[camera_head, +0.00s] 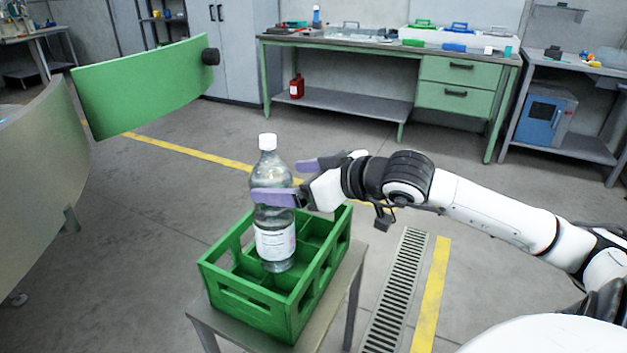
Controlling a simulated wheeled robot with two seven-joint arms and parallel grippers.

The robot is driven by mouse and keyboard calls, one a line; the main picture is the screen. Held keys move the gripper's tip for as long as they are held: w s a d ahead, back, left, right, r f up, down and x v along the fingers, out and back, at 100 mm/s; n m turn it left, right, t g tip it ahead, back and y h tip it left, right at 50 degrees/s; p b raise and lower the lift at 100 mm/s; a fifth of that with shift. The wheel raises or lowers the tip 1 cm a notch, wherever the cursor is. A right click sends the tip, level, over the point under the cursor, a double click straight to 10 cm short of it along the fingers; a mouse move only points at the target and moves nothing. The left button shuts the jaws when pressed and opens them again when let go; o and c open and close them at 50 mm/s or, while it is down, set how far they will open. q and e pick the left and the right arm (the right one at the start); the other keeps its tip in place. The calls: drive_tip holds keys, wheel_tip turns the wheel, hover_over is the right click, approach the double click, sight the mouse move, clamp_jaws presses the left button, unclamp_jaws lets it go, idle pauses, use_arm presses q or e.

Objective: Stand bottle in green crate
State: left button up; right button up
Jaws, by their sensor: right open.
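A clear bottle (275,241) with a white cap and a white label stands about upright in the green crate (248,297). My right gripper (283,180) is open at the bottle's upper half. One purple-tipped finger passes in front of the bottle, and the other shows behind and to its right. I cannot tell whether either finger touches the bottle. My left gripper is not in view.
The crate sits on a small grey table (345,285). A green curved panel (150,85) and a large rounded metal body (40,190) stand at the left. A green workbench (400,50) is at the back. The floor around the drain grate (398,290) is clear.

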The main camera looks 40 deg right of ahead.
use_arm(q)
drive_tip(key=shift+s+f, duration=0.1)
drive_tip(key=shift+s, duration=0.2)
use_arm(e)
drive_tip(key=v, duration=0.6)
drive_tip(key=shift+s+r, duration=0.2)
drive_tip(key=shift+s, duration=0.15)
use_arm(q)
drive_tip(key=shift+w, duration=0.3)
